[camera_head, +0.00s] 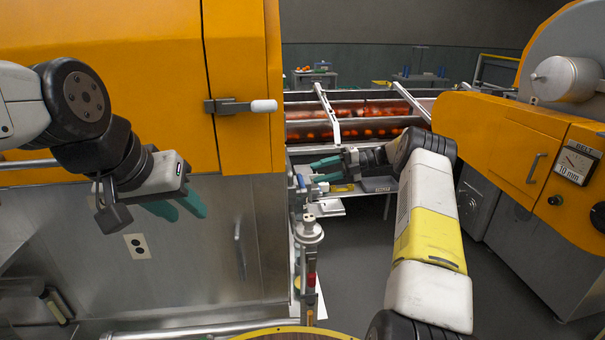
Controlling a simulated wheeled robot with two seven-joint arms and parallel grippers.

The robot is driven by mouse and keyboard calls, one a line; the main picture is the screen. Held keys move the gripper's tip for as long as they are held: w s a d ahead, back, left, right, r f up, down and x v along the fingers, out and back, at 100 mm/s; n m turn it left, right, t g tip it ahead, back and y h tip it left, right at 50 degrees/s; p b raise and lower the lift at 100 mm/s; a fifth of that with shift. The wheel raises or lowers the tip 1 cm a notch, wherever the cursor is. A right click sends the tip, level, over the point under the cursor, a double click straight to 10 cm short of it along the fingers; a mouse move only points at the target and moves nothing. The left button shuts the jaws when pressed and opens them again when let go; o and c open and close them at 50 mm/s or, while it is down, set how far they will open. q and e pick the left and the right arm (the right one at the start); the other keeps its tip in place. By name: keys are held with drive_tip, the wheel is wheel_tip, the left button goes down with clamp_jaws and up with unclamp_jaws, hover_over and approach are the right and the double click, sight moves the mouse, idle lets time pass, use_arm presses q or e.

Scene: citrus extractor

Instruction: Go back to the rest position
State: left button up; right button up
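My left gripper (178,208) hangs in front of the steel panel at the left of the head view. Its two green fingers stand apart with nothing between them, so it is open and empty. My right arm reaches forward from the bottom right. My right gripper (325,170) is near the middle, in front of the fruit conveyor, with its green fingers pointing left. Its fingers show a gap and hold nothing that I can see.
An orange cabinet (150,70) with a white-tipped handle (264,106) fills the left. A conveyor (305,131) carries orange fruit. A metal post with a valve (309,232) stands below my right gripper. An orange machine (500,130) is at right. Grey floor (355,270) lies clear between.

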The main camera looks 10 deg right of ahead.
drive_tip(key=shift+d, duration=0.4)
drive_tip(key=shift+r, duration=0.15)
